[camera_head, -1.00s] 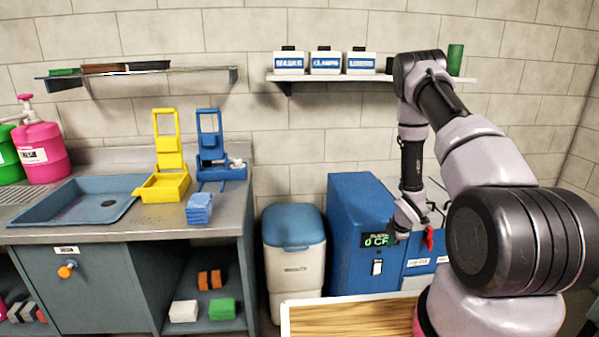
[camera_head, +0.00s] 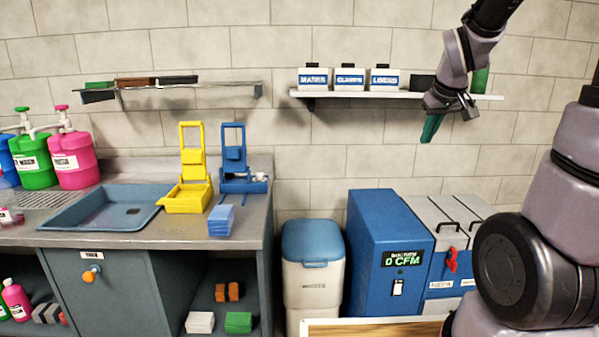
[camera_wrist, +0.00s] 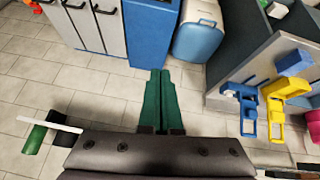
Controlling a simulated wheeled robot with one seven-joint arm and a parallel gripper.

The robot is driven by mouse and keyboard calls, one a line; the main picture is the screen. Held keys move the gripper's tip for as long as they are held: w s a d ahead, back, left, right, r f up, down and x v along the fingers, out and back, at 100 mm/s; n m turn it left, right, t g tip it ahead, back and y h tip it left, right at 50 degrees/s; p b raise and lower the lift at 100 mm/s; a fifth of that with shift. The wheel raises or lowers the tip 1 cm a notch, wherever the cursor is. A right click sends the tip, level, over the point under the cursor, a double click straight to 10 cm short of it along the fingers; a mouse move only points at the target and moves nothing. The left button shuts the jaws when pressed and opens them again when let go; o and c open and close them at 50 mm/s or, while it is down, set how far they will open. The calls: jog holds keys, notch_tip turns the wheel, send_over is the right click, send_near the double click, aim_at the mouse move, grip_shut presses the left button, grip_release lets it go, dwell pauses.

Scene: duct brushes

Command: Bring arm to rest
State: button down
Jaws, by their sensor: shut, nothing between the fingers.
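My gripper (camera_head: 430,130) hangs in the air in front of the right wall shelf, pointing down, at the upper right of the head view. In the wrist view its two green fingers (camera_wrist: 161,90) lie side by side, shut and empty. My arm rises at the right of the head view, and its middle part leaves the top of the picture. The gripper touches nothing that I can see.
Below the gripper stand a blue suction unit (camera_head: 388,255) and a grey-topped cabinet (camera_head: 447,222) with a red handle. The wall shelf (camera_head: 345,94) with labelled boxes is behind it. A bin (camera_head: 312,262) and the sink counter (camera_head: 150,240) are left.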

jog(key=s+a+r+m+y, duration=0.1)
jog(key=s+a+r+m, duration=0.2)
jog(key=s, duration=0.6)
jog(key=s+a+r+m+y, duration=0.1)
jog(key=s+a+r, duration=0.3)
jog(key=s, duration=0.5)
jog(key=shift+r+m+t, duration=0.4)
jog(key=shift+r+m, duration=0.2)
jog(key=shift+m, duration=0.3)
jog(key=shift+a, duration=0.1)
